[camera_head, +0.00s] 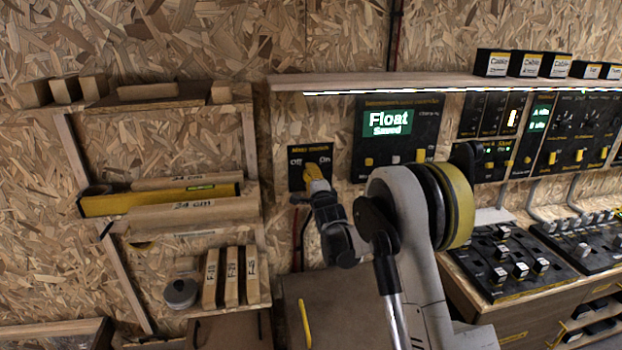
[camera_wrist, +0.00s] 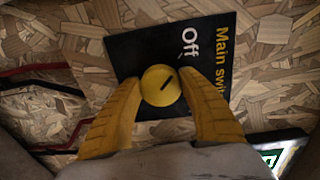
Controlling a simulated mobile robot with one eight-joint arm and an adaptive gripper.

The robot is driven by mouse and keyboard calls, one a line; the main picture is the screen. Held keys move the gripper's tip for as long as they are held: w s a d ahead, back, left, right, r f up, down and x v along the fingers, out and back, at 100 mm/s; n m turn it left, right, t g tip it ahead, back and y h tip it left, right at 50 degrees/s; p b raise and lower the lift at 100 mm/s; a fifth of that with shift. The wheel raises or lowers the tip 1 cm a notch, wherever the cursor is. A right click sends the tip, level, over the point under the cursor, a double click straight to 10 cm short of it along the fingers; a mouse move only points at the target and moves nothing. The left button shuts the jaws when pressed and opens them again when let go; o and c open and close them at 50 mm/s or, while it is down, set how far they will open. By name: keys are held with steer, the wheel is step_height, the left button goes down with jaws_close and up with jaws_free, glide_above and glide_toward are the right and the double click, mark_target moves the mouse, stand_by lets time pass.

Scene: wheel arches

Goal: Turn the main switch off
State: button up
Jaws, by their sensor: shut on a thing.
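The main switch is a small black panel (camera_head: 311,153) on the chipboard wall in the head view, with "Off" at its left and "On" at its right. In the wrist view the panel (camera_wrist: 135,55) appears turned on its side. Its round yellow knob (camera_wrist: 161,86) carries a short black mark that points roughly towards the "Off" label. The "On" label is hidden there behind a finger. My gripper (camera_wrist: 163,98) has its yellow fingers on either side of the knob and is shut on it. In the head view my gripper (camera_head: 314,178) covers the knob.
A lit control panel (camera_head: 398,137) reading "Float Saved" stands to the right, below a shelf (camera_head: 375,82). Shelves at the left hold wooden blocks and a yellow level (camera_head: 105,205). A brown cabinet (camera_head: 345,300) stands below. Red and black cables (camera_wrist: 45,75) run along the wall.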

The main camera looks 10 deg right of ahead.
steer(key=shift+r, duration=0.1)
stand_by(0.3)
steer(key=o, duration=1.2)
steer(key=s, duration=1.2)
steer(key=shift+r, duration=0.2)
